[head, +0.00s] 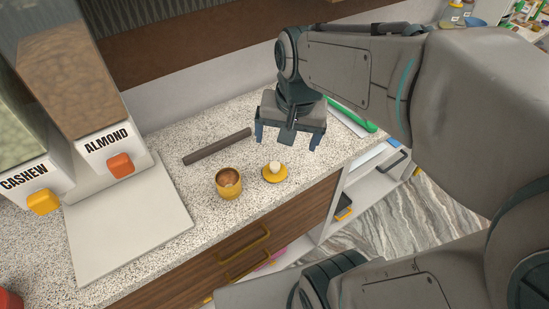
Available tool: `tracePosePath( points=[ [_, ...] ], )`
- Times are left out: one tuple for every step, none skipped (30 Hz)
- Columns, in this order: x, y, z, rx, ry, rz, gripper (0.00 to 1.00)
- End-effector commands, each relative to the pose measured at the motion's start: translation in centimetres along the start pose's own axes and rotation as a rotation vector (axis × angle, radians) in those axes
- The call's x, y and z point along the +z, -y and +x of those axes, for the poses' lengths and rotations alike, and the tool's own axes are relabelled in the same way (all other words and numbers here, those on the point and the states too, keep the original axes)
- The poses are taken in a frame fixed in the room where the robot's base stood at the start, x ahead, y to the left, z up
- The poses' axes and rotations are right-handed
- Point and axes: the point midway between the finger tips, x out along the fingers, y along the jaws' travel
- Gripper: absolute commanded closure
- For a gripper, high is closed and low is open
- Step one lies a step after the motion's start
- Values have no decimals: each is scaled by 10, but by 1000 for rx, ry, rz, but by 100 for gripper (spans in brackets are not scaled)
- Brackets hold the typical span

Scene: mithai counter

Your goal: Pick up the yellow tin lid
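The yellow tin lid (274,175) is a small round disc with a pale knob on top. It lies on the speckled counter in the head view, near the front edge. A small open yellow tin (229,185) with a brownish inside stands just left of the lid, apart from it. My gripper (287,144) hangs above the counter, up and right of the lid in the picture. Its two fingers are spread wide and nothing shows between them.
A dark bar (217,146) lies behind the tin. A pale board (130,232) lies at left, before the ALMOND dispenser (112,150) and CASHEW dispenser (30,185). A green-handled object (352,115) lies right of my gripper. The counter's front edge is close to the lid.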

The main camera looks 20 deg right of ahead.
Motion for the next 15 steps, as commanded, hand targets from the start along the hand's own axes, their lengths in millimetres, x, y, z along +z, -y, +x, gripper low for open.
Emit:
tracePosePath(
  points=[
    [-11,4,18,15,33,84,11],
    [-18,6,24,24,47,140,11],
    [-26,10,32,38,65,210,11],
    [-32,12,38,49,77,262,11],
    [-38,13,43,60,86,310,11],
    [-46,16,50,76,97,371,11],
    [-50,17,56,88,105,413,11],
    [-54,19,60,99,110,451,11],
    [-59,21,66,113,115,495,11],
    [-63,22,70,123,119,525,11],
    [-65,24,72,131,122,551,11],
    [-68,25,76,141,125,580,11],
    [-70,25,78,147,126,598,11],
    [-72,26,80,152,127,611,11],
    [-73,26,82,157,127,626,11]
  ],
)
